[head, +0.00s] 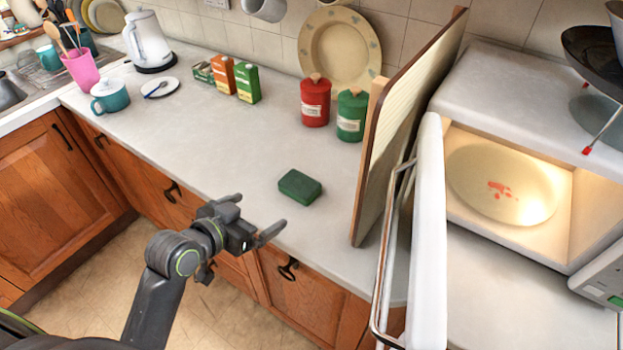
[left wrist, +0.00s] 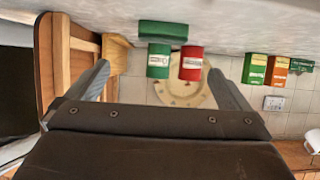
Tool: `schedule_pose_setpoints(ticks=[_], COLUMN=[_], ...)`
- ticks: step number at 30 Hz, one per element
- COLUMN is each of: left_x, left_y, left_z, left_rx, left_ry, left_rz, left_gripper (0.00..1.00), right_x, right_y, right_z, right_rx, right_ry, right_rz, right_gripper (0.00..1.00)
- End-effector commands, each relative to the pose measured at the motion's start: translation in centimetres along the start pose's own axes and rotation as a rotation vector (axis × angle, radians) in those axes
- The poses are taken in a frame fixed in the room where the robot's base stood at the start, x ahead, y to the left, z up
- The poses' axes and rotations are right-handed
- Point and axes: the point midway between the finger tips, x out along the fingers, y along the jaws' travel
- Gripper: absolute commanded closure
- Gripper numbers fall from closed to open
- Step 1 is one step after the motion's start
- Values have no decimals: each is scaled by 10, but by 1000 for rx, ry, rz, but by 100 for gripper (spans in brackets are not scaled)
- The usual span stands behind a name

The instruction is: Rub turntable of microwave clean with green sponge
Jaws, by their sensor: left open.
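The green sponge (head: 300,187) lies flat on the pale worktop, left of the upright board. It also shows in the left wrist view (left wrist: 163,31), upper middle, beyond my fingers. The microwave (head: 505,85) stands at the right with its door (head: 428,240) open and its inside lit. The turntable (head: 480,165) is a pale disc with red stains (head: 502,189) on it. My left gripper (head: 253,220) is open and empty, near the worktop's front edge, left of the sponge and apart from it. My right gripper is not in view.
A wooden-edged board (head: 410,115) stands upright between the sponge and the microwave door. Red (head: 315,102) and green (head: 351,115) canisters stand behind the sponge. Boxes (head: 246,83), a kettle (head: 147,41) and a teal mug (head: 110,97) are further left. The worktop around the sponge is clear.

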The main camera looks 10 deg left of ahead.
Motion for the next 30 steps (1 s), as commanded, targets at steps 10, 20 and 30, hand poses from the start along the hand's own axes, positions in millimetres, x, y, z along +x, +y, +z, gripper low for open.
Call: schedule_pose_setpoints(ticks=[10,20,30], left_x=[52,102,122], left_y=[1,0,0], left_z=[-3,-2,-2], left_rx=[-3,-2,-1], left_ry=[1,0,0], left_rz=[2,1,0], left_gripper=[0,0,0], right_x=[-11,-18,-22], right_y=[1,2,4], right_z=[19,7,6], right_rx=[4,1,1], right_ry=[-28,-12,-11], right_rz=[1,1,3], right_gripper=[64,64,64])
